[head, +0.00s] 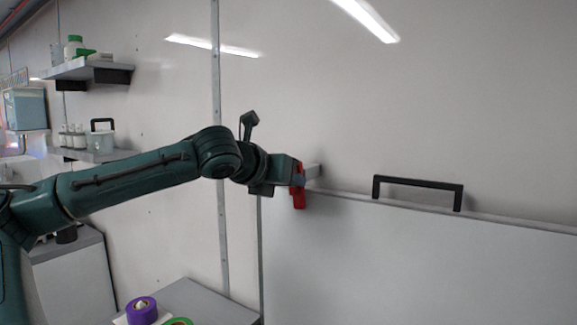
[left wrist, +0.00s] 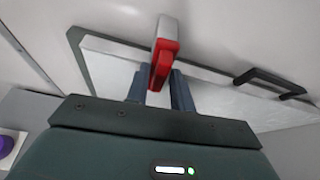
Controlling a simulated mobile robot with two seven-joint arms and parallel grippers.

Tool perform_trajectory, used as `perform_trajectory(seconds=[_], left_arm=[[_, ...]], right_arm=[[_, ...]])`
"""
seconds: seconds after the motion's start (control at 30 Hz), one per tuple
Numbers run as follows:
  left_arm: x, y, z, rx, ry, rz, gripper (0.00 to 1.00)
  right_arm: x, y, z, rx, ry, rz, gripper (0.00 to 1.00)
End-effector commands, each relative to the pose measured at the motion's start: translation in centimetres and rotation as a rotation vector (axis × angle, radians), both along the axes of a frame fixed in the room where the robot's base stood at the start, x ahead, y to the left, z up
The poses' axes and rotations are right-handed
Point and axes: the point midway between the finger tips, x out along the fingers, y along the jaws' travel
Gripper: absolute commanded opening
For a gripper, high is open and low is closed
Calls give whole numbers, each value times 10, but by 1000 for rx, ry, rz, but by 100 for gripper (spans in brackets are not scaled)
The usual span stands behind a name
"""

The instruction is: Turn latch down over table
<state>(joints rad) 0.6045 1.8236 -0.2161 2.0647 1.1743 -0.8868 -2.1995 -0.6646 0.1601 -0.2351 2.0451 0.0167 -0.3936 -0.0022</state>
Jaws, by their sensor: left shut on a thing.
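The latch (head: 299,200) is a red piece beside a light grey block on the wall, at the top left corner of the large white panel, which appears to be the table (head: 400,260) standing upright. In the head view the red piece points down and its lower end overlaps the panel's top edge. My left gripper (head: 297,178) is at the latch, shut on the red piece. In the left wrist view the red latch (left wrist: 163,62) runs between the two fingers of my left gripper (left wrist: 159,90). My right gripper is not in view.
A black handle (head: 417,181) stands on the panel's top edge to the right. Wall shelves (head: 88,72) with bottles are at the left. A grey cabinet top (head: 195,300) with a purple roll (head: 142,312) lies below my arm. The wall above the panel is clear.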

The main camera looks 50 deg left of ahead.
Motion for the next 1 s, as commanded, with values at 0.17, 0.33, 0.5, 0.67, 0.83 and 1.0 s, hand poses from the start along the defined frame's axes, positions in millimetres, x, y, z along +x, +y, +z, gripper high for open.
perform_trajectory(seconds=[0.17, 0.33, 0.5, 0.67, 0.83, 1.0], left_arm=[[0, 0, 5, 73, 11, 0, 0], [0, 0, 4, 107, 17, 0, 0], [0, 1, 3, 120, 19, 0, 0], [0, 1, 3, 121, 20, 1, 0], [0, 1, 3, 121, 20, 1, 26], [0, 1, 2, 118, 22, 0, 35]], right_arm=[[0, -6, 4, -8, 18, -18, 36], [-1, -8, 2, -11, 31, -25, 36], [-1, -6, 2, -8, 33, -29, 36], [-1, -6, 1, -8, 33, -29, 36], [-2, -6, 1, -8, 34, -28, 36], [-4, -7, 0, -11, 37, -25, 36]])
